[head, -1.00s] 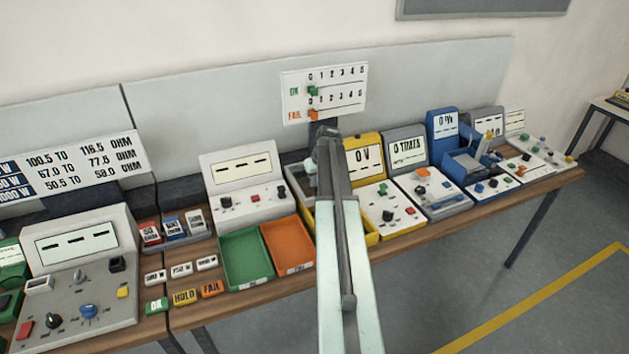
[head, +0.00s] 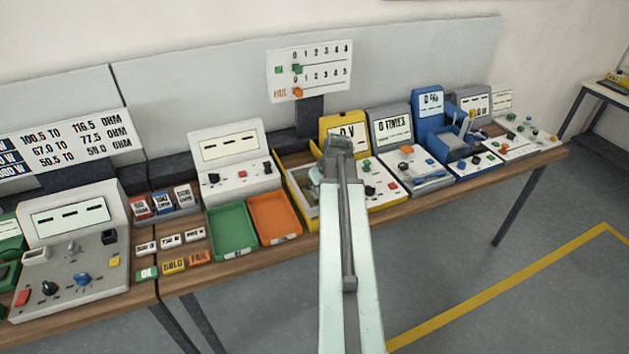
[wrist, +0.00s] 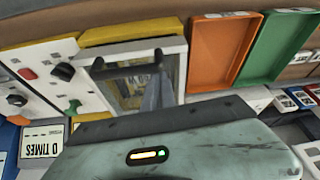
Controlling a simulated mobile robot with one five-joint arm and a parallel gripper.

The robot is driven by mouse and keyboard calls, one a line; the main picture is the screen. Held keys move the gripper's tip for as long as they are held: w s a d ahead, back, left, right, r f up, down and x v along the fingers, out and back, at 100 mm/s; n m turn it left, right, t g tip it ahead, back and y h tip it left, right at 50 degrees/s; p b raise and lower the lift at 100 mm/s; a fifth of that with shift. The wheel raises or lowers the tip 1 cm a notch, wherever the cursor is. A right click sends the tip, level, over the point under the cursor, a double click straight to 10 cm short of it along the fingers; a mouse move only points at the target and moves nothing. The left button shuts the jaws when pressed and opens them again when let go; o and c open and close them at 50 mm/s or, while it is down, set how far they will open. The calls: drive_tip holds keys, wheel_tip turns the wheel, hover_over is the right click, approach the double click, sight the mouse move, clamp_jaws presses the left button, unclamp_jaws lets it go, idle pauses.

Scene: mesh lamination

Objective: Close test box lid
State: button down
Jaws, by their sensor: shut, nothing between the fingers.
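The test box is the yellow-walled box (head: 285,188) right of the orange tray, partly hidden behind my arm. In the wrist view its yellow edge (wrist: 122,31) shows beyond a pale-framed, clear lid (wrist: 183,62) with a dark handle (wrist: 128,71). The lid looks low over the box; I cannot tell whether it is fully down. My gripper (wrist: 152,88) is shut and empty, over the lid near its handle. I cannot tell whether it touches. In the head view my arm mostly hides the gripper.
The green tray (head: 231,231) and orange tray (head: 274,218) are left of the box. A score board (head: 309,70) stands above. Floor in front is clear.

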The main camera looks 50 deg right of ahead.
drive_tip(key=shift+s+a, duration=0.35)
drive_tip(key=shift+s, duration=0.5)
drive_tip(key=shift+s+a, duration=0.1)
drive_tip(key=shift+f, duration=0.1)
drive_tip(key=w, duration=0.2)
drive_tip(key=w+d+r, duration=0.1)
drive_tip(key=shift+w+p, duration=0.25)
drive_tip(key=shift+p, duration=0.05)
drive_tip(key=shift+w+r+p, duration=0.3)
drive_tip(key=shift+r+p, duration=0.55)
drive_tip(key=shift+p, duration=0.1)
drive_tip(key=p+v, duration=0.7)
drive_tip(key=v, duration=0.1)
drive_tip(key=shift+s, duration=0.25)
